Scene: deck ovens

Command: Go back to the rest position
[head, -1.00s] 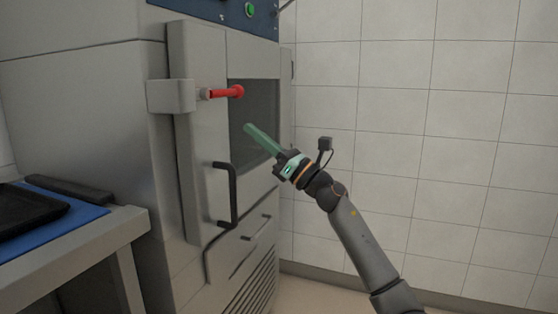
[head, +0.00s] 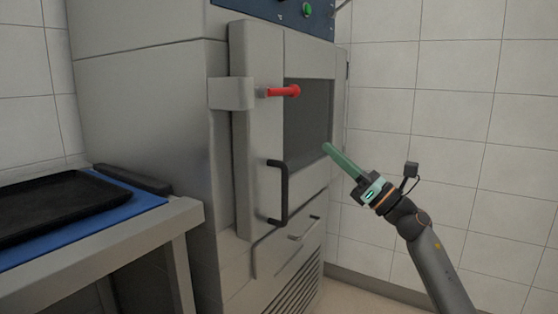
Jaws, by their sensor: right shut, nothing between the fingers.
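My right gripper (head: 328,150) reaches in from the lower right of the head view. Its long green fingers are together and hold nothing. They point up and left, in front of the right edge of the dark oven window (head: 306,118) as seen in the picture. I cannot tell whether they touch the oven. The grey oven door (head: 252,140) carries a red-knobbed lever (head: 284,91) at the top and a black handle (head: 284,195) lower down. My left gripper is not in view.
A metal table (head: 188,216) at the left bears a blue mat (head: 150,200), a black tray (head: 60,205) and a dark flat block (head: 132,178). A lower drawer with a bar handle (head: 305,229) is under the oven door. The tiled wall (head: 430,100) bounds the right side.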

